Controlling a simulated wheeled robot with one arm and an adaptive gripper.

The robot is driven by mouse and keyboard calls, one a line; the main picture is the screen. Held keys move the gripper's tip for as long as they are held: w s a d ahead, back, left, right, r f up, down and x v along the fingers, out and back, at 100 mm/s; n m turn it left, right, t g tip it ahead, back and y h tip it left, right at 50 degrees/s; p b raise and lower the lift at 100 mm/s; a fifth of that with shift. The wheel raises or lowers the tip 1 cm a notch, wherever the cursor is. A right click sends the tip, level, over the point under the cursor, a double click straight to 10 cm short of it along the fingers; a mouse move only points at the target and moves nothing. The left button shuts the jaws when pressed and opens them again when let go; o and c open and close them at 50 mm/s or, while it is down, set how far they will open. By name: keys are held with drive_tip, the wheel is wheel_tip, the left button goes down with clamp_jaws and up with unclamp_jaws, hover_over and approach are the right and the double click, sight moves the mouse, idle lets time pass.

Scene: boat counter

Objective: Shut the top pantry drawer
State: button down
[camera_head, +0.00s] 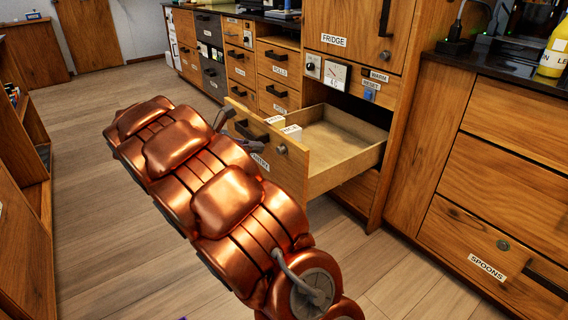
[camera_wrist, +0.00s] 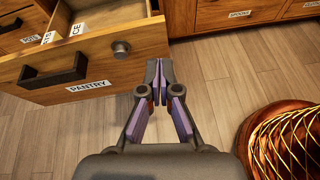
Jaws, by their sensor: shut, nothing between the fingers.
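The pantry drawer (camera_head: 292,172) stands pulled well out of the wooden cabinet, its inside visible and a few white labelled items near its front. In the wrist view its wooden front (camera_wrist: 98,62) carries a PANTRY label (camera_wrist: 90,87), a dark handle (camera_wrist: 55,70) and a round metal knob (camera_wrist: 121,49). My gripper (camera_wrist: 158,76) is shut and empty. Its fingertips are just right of the knob, near the end of the drawer front; I cannot tell whether they touch it. In the head view my copper arm hides part of the drawer front, and the gripper shows only partly beside it.
A FRIDGE door (camera_head: 355,35) is above the drawer, with a control panel (camera_head: 337,75) between. A SPOONS drawer (camera_head: 480,245) at right is shut. More cabinets (camera_head: 275,75) line the back. A shelf (camera_head: 22,210) stands at left. The wooden floor (camera_head: 90,130) is clear.

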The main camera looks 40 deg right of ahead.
drive_tip(key=n+h+b, duration=0.1)
drive_tip(key=n+b, duration=0.1)
approach(292, 145)
drive_tip(key=shift+t, duration=0.4)
drive_tip(key=b+x, duration=0.6)
drive_tip(key=shift+s+a+f, duration=0.1)
drive_tip(key=shift+f, duration=0.25)
drive_tip(key=shift+d+r, duration=0.15)
drive_tip(key=shift+d, duration=0.35)
drive_tip(key=shift+d, duration=0.15)
